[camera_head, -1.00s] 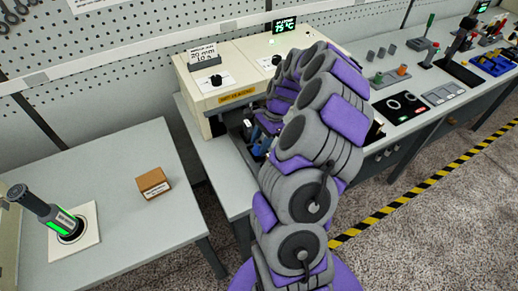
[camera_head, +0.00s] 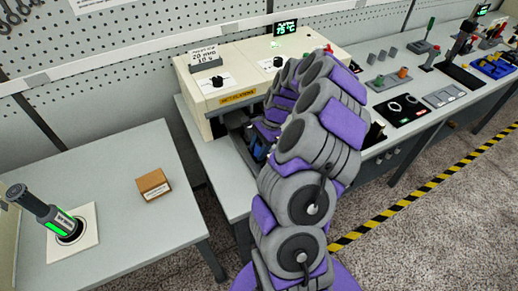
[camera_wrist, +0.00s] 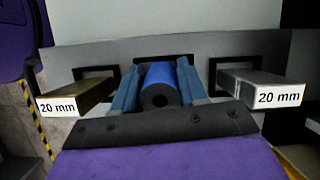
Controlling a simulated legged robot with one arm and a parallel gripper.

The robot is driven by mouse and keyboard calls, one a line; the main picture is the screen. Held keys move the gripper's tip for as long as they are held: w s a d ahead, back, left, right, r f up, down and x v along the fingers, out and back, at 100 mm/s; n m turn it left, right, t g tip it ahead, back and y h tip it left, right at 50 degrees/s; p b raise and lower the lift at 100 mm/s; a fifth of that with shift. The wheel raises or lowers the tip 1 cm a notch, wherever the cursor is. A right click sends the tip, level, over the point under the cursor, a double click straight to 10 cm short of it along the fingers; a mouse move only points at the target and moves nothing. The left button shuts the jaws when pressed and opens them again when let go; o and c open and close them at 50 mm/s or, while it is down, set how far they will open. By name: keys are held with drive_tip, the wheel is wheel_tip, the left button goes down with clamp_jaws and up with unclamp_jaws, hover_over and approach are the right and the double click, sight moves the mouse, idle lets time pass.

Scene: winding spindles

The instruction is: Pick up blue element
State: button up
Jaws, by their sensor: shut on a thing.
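The blue element (camera_wrist: 160,76) is a cylinder with a dark round hole in its near end. In the wrist view it lies between the two blue fingers of my gripper (camera_wrist: 162,90), which is shut on it. Behind it is a grey panel (camera_wrist: 228,52) with dark square openings. In the head view my gripper (camera_head: 258,144) is at the front of the cream machine (camera_head: 228,88), mostly covered by my arm, and the blue element cannot be made out there.
A left table (camera_head: 105,190) holds a brown box (camera_head: 153,184) and a grey and green spindle (camera_head: 48,214). A bench (camera_head: 425,105) with tools runs right.

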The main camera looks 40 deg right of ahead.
sight(259, 144)
wheel_tip(259, 144, up, 9)
drive_tip(key=shift+r+p, duration=0.15)
drive_tip(key=shift+p, duration=1.05)
drive_tip(key=shift+w+d+f+n+g+h, duration=0.15)
drive_tip(key=shift+f+h, duration=0.3)
drive_tip(key=shift+f, duration=1)
drive_tip(key=shift+s+a+f+n+g+h, duration=0.1)
drive_tip(key=shift+f+n+h, duration=0.25)
drive_tip(key=shift+f, duration=1.15)
drive_tip(key=shift+w+d+f+n+g+h, duration=0.15)
drive_tip(key=shift+f+h, duration=0.35)
drive_tip(key=shift+f, duration=0.95)
drive_tip(key=shift+s+a+f, duration=0.2)
drive_tip(key=shift+a+f, duration=0.05)
drive_tip(key=shift+f, duration=0.2)
